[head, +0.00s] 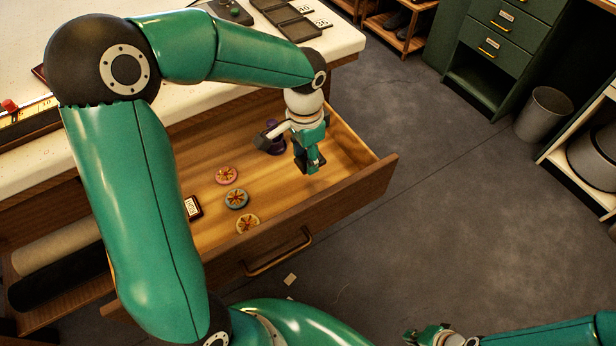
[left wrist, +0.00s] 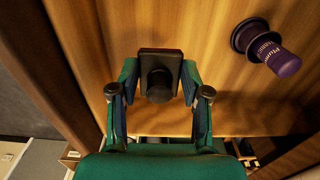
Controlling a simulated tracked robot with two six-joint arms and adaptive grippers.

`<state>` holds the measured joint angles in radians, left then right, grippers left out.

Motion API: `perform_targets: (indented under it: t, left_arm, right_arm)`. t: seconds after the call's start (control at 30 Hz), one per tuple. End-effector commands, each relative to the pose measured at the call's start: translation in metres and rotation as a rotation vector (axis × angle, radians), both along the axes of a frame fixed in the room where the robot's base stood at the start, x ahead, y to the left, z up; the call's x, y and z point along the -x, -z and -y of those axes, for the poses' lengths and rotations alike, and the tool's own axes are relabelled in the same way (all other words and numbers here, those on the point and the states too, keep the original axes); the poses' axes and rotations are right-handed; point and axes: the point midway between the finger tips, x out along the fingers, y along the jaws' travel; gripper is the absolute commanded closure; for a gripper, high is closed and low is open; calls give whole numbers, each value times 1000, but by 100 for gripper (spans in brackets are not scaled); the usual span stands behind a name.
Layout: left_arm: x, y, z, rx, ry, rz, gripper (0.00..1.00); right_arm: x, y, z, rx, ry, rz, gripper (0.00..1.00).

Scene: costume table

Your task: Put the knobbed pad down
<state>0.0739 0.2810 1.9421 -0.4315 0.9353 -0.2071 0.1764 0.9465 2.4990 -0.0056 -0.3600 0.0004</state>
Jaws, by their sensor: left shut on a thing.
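The knobbed pad (left wrist: 147,57) is a small dark square block with a round black knob, seen from above in the left wrist view. My left gripper (head: 309,158) is shut on it, with one finger on each side. In the head view the gripper points down inside the open wooden drawer, near its right end, and mostly hides the pad. I cannot tell whether the pad touches the drawer floor. My right gripper (head: 427,335) is at the bottom edge of the head view, away from the drawer; its jaws are too small and cut off to read.
Several round patterned discs (head: 237,198) and a small labelled block (head: 193,207) lie further left. The drawer's front wall (head: 340,205) is close. Bare wood shows between the discs and the gripper.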

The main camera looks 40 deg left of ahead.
Motion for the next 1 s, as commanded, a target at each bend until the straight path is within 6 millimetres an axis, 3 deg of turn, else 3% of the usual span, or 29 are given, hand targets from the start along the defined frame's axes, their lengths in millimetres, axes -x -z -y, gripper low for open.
perform_targets:
  t: [0.1, 0.33, 0.6, 1.0]
  left_arm:
    - [1, 22, 0, 1, -1, -3, 97]
    - [1, 39, -1, -1, -3, -1, 97]
    - [1, 74, -1, 1, -4, -1, 97]
    - [1, 80, -2, -1, -3, 1, 97]
  right_arm:
    - [0, 3, 0, 0, 0, 0, 100]
    - [0, 5, 0, 0, 0, 0, 100]
    - [0, 10, 0, 0, 0, 0, 100]
    - [0, 13, 0, 0, 0, 0, 100]
